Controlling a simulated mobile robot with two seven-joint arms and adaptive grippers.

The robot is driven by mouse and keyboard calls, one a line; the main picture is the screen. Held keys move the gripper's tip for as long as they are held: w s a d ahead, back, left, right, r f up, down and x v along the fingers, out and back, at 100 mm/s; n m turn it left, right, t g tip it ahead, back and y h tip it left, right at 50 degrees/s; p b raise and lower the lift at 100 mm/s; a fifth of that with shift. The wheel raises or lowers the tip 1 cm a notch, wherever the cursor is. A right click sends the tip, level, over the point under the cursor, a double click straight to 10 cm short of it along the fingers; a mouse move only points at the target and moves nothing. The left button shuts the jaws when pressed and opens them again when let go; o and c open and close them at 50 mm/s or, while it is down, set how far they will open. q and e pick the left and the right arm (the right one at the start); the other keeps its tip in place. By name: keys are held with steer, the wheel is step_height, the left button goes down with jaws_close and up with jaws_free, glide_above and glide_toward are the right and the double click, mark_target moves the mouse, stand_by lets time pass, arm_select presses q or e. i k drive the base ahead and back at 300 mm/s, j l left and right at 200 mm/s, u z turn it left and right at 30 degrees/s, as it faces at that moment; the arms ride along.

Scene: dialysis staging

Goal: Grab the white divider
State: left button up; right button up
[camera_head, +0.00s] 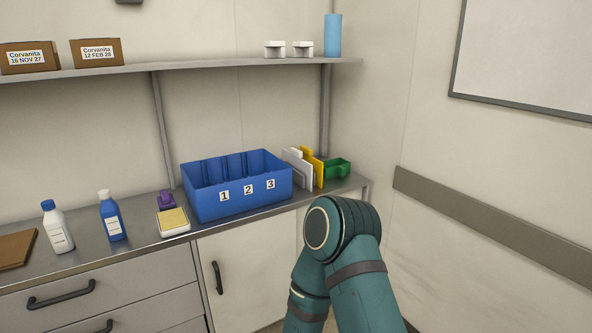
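The white divider (299,169) stands upright on the steel counter, just right of the blue bin (237,203) with labels 1, 2 and 3. It is a thin white panel with a raised tab. A yellow divider (316,167) stands close beside it on the right. One of my teal arms rises at the bottom right, in front of the counter and below the dividers, and only its links and joint show. Neither gripper is in view.
A green scoop-like bin (337,168) sits right of the dividers. A yellow-topped white box (173,221), purple item (166,199), blue bottle (112,217) and white bottle (57,229) stand left of the blue bin. The shelf (200,66) overhangs the counter (130,254).

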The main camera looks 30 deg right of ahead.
mark_target(294, 158)
steer(key=z, duration=0.55)
steer(key=i+l+z, duration=0.15)
steer(key=i+z, duration=0.85)
steer(key=i, duration=0.15)
